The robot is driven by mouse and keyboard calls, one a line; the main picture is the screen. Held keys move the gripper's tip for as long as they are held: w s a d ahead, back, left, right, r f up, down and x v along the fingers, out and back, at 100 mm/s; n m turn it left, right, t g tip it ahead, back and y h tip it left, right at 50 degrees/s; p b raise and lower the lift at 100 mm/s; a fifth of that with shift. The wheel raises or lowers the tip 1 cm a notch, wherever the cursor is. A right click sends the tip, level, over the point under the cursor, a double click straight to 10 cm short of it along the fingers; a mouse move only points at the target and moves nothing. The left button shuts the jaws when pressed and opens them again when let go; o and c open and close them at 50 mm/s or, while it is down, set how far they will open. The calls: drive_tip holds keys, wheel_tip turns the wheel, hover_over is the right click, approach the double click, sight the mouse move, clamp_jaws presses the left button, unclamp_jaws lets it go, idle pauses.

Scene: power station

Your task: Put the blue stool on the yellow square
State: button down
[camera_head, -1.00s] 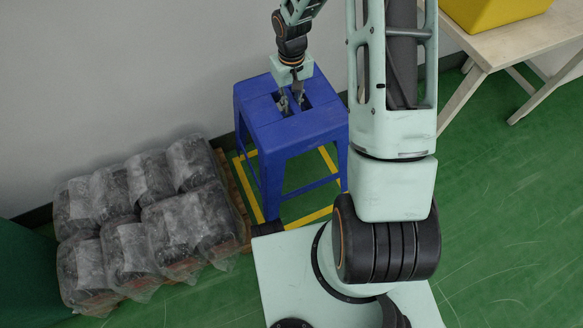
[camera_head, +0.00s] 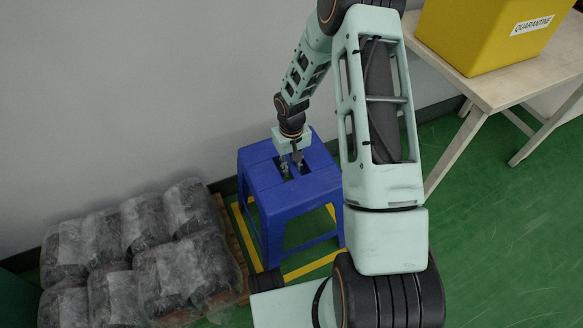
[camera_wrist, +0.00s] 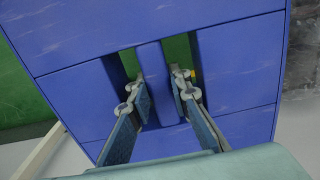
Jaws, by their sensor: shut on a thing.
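The blue stool (camera_head: 262,183) stands upright near the wall in the head view, over the yellow square (camera_head: 247,236) outlined on the green floor. Parts of the square's outline are hidden behind the stool and my arm. My gripper (camera_head: 291,172) reaches down onto the stool's seat, its fingers in the two slots. In the wrist view, the gripper (camera_wrist: 163,98) has a finger on each side of the bar (camera_wrist: 155,75) between the slots and is shut on it. Whether all stool legs touch the floor is hard to tell.
Several plastic-wrapped bundles (camera_head: 165,250) sit on a pallet to the left, close to the square. A table (camera_head: 500,85) with a yellow box (camera_head: 475,35) marked QUARANTINE stands at the right. A grey wall (camera_head: 120,90) is behind the stool. Green floor is open at the right.

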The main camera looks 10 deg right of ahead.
drive_tip(key=shift+w, duration=0.1)
drive_tip(key=c, duration=1.8)
unclamp_jaws()
drive_tip(key=shift+f, duration=0.1)
wheel_tip(320, 180, up, 12)
drive_tip(key=p, duration=0.3)
drive_tip(key=shift+p, duration=0.3)
